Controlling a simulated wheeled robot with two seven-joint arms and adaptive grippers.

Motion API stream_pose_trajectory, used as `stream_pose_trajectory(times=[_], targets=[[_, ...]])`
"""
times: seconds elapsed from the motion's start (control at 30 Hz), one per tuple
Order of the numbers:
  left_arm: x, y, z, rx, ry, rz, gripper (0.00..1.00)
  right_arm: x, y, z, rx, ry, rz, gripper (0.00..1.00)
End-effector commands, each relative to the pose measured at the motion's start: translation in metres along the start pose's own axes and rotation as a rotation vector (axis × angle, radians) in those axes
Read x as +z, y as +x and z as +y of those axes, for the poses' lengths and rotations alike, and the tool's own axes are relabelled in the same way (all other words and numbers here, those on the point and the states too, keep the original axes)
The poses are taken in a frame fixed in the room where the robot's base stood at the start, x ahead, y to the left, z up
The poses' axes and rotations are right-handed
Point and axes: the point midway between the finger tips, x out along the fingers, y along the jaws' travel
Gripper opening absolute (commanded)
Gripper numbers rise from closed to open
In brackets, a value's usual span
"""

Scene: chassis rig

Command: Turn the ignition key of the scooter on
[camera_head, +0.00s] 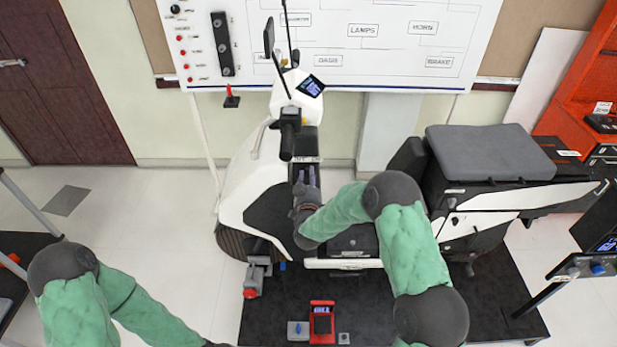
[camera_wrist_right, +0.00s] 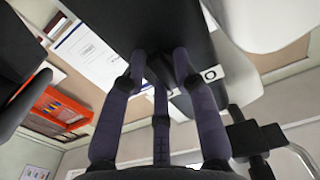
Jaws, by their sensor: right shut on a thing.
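The white and black scooter (camera_head: 240,180) stands on a dark platform with its handlebar and dash screen (camera_head: 311,86) at the top. My right gripper (camera_head: 306,172) is at the dark panel below the handlebar, its fingers pointing at the panel. In the right wrist view the fingers (camera_wrist_right: 160,68) close in on a small dark piece at the panel, which I take as the ignition key. The fingers hide most of it, and its turn position cannot be told. A small white round-marked label (camera_wrist_right: 210,75) sits beside the fingertips. My left arm is at the bottom left; its gripper is out of view.
The handlebar grip (camera_head: 289,135) stands just above my right gripper. The scooter seat (camera_head: 488,150) is to the right. A red device (camera_head: 322,322) lies on the platform in front. A white diagram board (camera_head: 385,40) is behind.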

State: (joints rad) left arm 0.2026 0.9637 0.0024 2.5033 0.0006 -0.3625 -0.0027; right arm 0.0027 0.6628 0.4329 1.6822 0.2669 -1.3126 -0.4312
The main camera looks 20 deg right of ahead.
Motion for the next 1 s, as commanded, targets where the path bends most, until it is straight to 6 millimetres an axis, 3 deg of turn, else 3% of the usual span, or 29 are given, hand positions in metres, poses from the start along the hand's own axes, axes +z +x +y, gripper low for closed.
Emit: stream_pose_trajectory(times=[0.37,1.0], targets=[[-0.001,0.018,-0.006,0.000,0.000,0.000,0.00,0.001,0.001,0.002,0.006,0.113,0.006,0.00],[-0.004,0.093,-0.033,0.000,0.000,0.000,0.00,0.005,0.001,0.001,0.007,0.687,0.008,0.00]])
